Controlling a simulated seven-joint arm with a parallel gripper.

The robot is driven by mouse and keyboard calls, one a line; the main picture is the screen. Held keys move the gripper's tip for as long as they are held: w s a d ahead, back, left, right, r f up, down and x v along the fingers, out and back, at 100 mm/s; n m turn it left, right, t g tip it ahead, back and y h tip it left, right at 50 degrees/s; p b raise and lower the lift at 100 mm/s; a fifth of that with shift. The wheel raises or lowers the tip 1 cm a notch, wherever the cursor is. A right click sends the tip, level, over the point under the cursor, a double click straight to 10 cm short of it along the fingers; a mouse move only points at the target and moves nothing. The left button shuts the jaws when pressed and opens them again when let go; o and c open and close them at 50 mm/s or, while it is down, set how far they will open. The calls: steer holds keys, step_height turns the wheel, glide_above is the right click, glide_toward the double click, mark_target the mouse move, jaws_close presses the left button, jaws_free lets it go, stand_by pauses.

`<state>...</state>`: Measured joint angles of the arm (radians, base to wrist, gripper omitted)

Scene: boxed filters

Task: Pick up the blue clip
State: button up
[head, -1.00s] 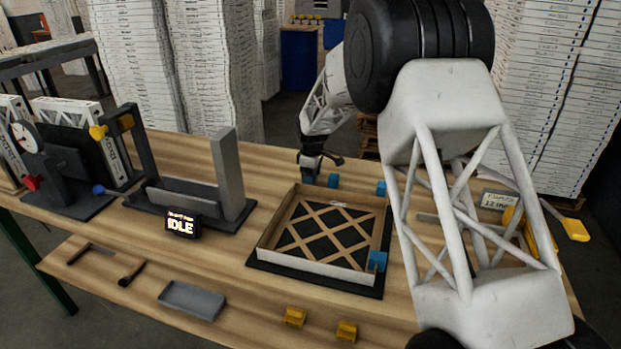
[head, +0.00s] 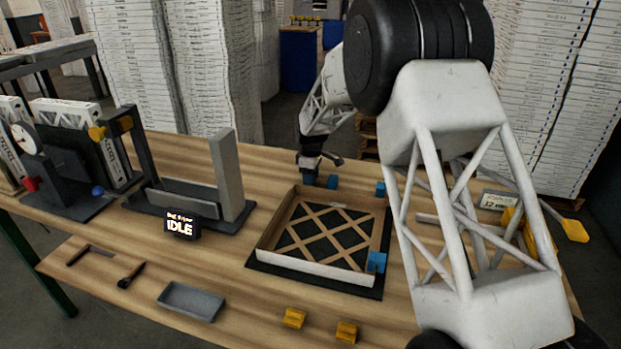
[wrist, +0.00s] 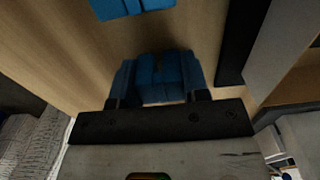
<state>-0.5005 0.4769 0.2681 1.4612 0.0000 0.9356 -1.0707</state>
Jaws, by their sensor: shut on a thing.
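A blue clip (wrist: 160,78) sits between the two fingers of my gripper (wrist: 158,97) in the wrist view. The fingers are shut on it, one on each side. In the head view my gripper (head: 309,178) is low at the far edge of the framed tray, and the clip it holds shows only as a small blue patch there. A second blue clip (head: 332,181) lies just right of my gripper; a blue clip (wrist: 130,8) also shows at the top of the wrist view. Another blue clip (head: 380,189) is farther right, and one (head: 376,262) sits on the tray's front right corner.
The square tray (head: 310,270) with a crossed lattice is in front of my gripper. Two yellow clips (head: 293,318) (head: 346,332) lie at the table's front. My arm covers the table's right part.

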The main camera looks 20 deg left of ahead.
step_height(320, 180, up, 10)
steer(key=shift+f, duration=0.1)
stand_by(0.4)
steer(key=shift+d, duration=0.1)
stand_by(0.5)
